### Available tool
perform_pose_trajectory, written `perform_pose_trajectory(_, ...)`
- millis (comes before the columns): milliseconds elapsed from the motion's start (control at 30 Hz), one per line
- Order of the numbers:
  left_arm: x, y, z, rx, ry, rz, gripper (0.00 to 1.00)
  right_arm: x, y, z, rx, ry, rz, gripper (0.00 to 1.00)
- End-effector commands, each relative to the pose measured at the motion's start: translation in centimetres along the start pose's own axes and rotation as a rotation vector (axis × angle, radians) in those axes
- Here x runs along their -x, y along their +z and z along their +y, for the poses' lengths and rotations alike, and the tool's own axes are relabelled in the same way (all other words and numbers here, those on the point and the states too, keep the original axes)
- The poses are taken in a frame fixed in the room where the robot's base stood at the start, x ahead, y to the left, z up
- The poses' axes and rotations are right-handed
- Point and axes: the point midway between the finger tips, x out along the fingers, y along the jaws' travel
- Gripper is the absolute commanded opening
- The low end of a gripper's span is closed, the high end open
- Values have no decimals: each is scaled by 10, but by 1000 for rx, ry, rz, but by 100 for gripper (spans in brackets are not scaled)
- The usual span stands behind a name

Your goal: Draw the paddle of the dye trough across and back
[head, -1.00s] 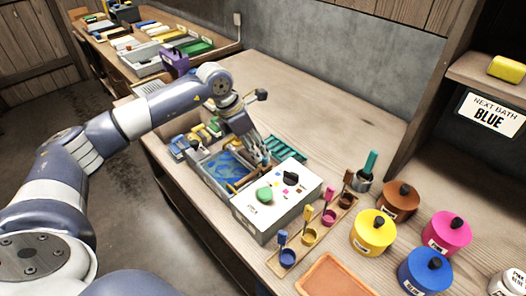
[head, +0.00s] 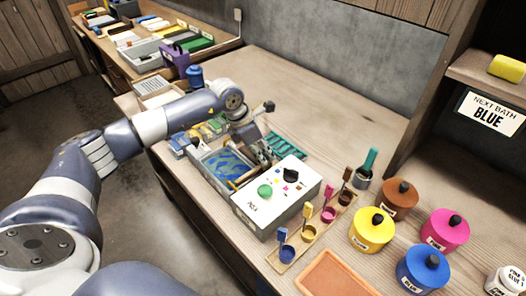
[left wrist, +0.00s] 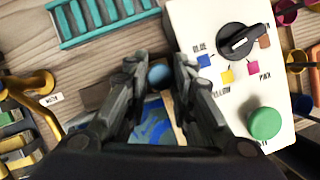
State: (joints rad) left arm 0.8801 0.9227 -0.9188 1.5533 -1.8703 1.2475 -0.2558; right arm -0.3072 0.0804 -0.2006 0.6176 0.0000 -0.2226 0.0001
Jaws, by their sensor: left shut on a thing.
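The dye trough (head: 222,172) is a grey tray of mottled blue liquid on the bench, left of the white control box. A strip of its blue surface shows between my fingers in the left wrist view (left wrist: 152,125). My left gripper (head: 263,155) is over the trough's far right end. In the left wrist view its fingers (left wrist: 160,72) are closed about a round blue knob (left wrist: 159,75), which looks like the end of the paddle's handle. The rest of the paddle is mostly hidden by the fingers. My right gripper is out of view.
The white control box (head: 259,212) with a black dial and green button (head: 265,191) stands close beside the trough. A teal rack (head: 286,146) lies behind. Small dye pots and lidded jars (head: 371,230) stand to the right. The back of the bench is clear.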

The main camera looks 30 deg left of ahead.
Motion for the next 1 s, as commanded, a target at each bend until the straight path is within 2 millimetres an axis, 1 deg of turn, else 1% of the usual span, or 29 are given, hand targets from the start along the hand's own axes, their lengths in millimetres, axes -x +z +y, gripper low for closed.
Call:
perform_pose_trajectory(67,0,-2,4,2,2,0,0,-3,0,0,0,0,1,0)
perform_pose_trajectory(133,0,-6,14,4,5,0,0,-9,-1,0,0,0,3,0)
perform_pose_trajectory(300,5,-21,54,8,8,0,0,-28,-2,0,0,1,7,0)
perform_pose_trajectory(400,9,-26,71,6,6,-1,0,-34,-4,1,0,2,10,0)
perform_pose_trajectory(500,12,-30,82,3,4,-2,0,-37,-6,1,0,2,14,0)
perform_pose_trajectory(633,14,-33,88,1,2,-1,0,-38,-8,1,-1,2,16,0)
perform_pose_trajectory(900,16,-33,89,1,6,-1,0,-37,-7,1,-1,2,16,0)
perform_pose_trajectory(933,16,-33,90,1,7,-2,27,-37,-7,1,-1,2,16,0)
perform_pose_trajectory(1000,16,-33,90,1,7,-1,42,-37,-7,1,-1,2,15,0)
